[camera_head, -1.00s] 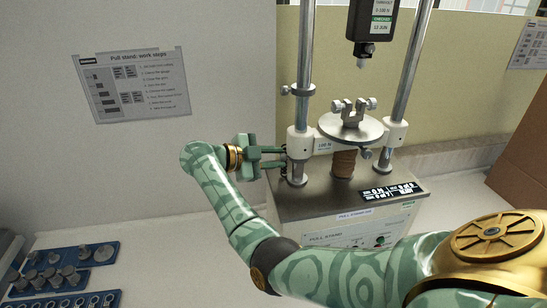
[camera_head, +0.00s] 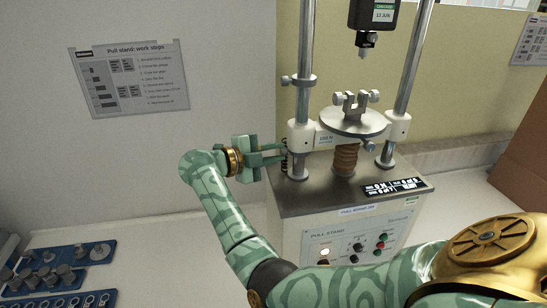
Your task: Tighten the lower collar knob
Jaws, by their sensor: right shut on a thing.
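The pull stand (camera_head: 345,200) has a white crosshead (camera_head: 300,137) on its left column. My right gripper (camera_head: 284,154) reaches in from the left, its two green fingers pointing right at the left column, just below and beside the crosshead. Its fingertips are closed at the lower collar knob, which is small and mostly hidden between them. A higher collar (camera_head: 302,80) with a side knob sits further up the same column. My left gripper is not in view.
A round plate with a clamp (camera_head: 352,122) stands above a copper-coloured bellows (camera_head: 345,158). A black gauge (camera_head: 374,15) hangs above. A control panel is on the stand's front. Blue trays (camera_head: 62,270) of metal parts lie lower left. A cardboard box (camera_head: 522,155) stands at right.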

